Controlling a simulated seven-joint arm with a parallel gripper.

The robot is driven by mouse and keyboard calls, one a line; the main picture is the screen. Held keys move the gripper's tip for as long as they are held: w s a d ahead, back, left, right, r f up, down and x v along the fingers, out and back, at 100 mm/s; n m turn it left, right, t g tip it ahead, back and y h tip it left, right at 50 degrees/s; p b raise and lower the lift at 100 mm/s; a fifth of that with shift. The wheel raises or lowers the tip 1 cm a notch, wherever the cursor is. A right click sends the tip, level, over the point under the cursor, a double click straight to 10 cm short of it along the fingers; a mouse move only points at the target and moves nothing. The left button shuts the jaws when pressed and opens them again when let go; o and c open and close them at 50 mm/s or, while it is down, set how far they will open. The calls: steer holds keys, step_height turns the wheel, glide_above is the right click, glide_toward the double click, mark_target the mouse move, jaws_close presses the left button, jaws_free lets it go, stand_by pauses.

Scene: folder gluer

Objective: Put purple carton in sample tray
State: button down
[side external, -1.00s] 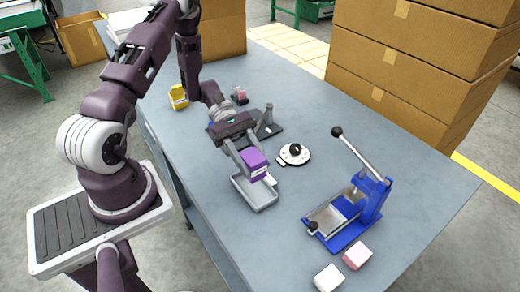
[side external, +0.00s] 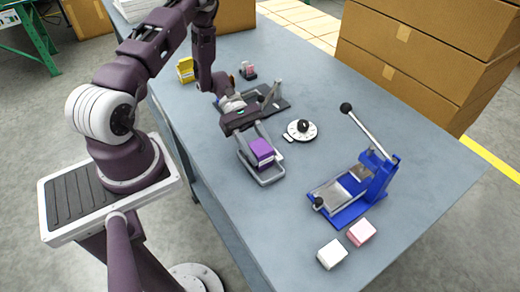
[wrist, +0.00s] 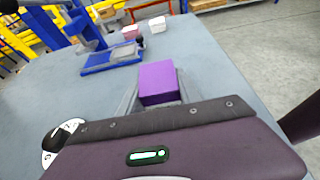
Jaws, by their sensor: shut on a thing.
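A blue lever press (side external: 355,190) stands to the right, with white (side external: 332,254) and pink (side external: 361,232) cartons in front. A yellow holder (side external: 185,70) and dark fixture (side external: 272,98) are behind. Large boxes (side external: 420,60) stand back right.

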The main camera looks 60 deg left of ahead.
steer(key=shift+f, duration=0.5)
steer(key=c, duration=0.7)
jaws_free()
steer(key=v, duration=0.7)
steer(key=shift+w+r, duration=0.1)
steer(key=shift+r, duration=0.2)
steer(key=d+r+m+g+y, duration=0.1)
steer(key=d+r+m+y, duration=0.15)
steer(key=r, duration=0.35)
steer(key=d+r+m+g+y, duration=0.1)
steer(key=r+m+y, duration=0.1)
steer(key=r+m, duration=0.3)
steer(key=s+d+r+m+t+y, duration=0.2)
steer(key=s+r+m+y, duration=0.1)
steer(key=s+r, duration=0.2)
steer(key=s+d+r+m+t+y, duration=0.2)
steer(key=s+r+m+t+y, duration=0.1)
steer(key=r, duration=0.3)
steer(key=s+d+r+m+t+y, duration=0.2)
steer(key=s+r+m+y, duration=0.1)
steer(key=s+r+m, duration=0.1)
steer(key=shift+s+d+r+m+t, duration=0.15)
steer(key=shift+s+r, duration=0.25)
steer(key=shift+s, duration=0.25)
steer(key=shift+s+d+r+m+t, duration=0.15)
steer(key=shift+s+r, duration=0.25)
steer(key=shift+s, duration=0.25)
